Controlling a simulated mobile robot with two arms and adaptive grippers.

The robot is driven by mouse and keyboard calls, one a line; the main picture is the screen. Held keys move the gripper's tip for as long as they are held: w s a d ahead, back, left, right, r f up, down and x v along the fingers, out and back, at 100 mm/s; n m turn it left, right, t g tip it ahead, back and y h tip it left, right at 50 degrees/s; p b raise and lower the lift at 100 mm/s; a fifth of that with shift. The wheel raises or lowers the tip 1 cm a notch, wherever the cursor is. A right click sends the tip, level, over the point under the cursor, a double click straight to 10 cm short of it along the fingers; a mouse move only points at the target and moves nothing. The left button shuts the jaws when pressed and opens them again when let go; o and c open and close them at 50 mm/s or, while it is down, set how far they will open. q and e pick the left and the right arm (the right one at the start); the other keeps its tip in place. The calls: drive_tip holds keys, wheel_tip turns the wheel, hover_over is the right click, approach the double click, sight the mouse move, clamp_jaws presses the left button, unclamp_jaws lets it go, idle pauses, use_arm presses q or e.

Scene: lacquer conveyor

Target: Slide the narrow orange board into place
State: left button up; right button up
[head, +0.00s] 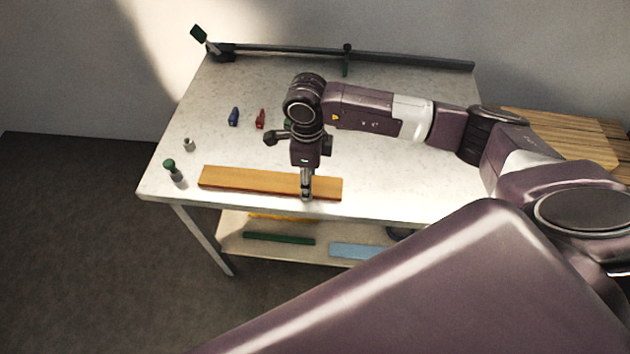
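The narrow orange board (245,182) lies flat on the white table near its front edge, its long side running roughly left to right. My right gripper (306,195) points down at the right part of the board, its fingertips at or just above the front side there. The fingers are seen edge-on, so I cannot tell whether they are open, shut or touching the board. They hide a small strip of the board. My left gripper is not in view.
The white table (400,188) has a dark rail (350,56) along its back. A green-topped peg (173,170), a small grey piece (188,145), a blue piece (234,117) and a red piece (260,119) stand left. A lower shelf holds a green strip (279,238) and a light blue board (358,251).

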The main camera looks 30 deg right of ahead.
sight(289, 183)
drive_tip(key=shift+w+a+b, duration=0.55)
drive_tip(key=shift+w+a, duration=0.2)
drive_tip(key=shift+a, duration=0.3)
drive_tip(key=shift+w+a+b, duration=0.5)
drive_tip(key=shift+w+a, duration=0.2)
drive_tip(key=shift+a, duration=0.35)
drive_tip(key=o, duration=1.4)
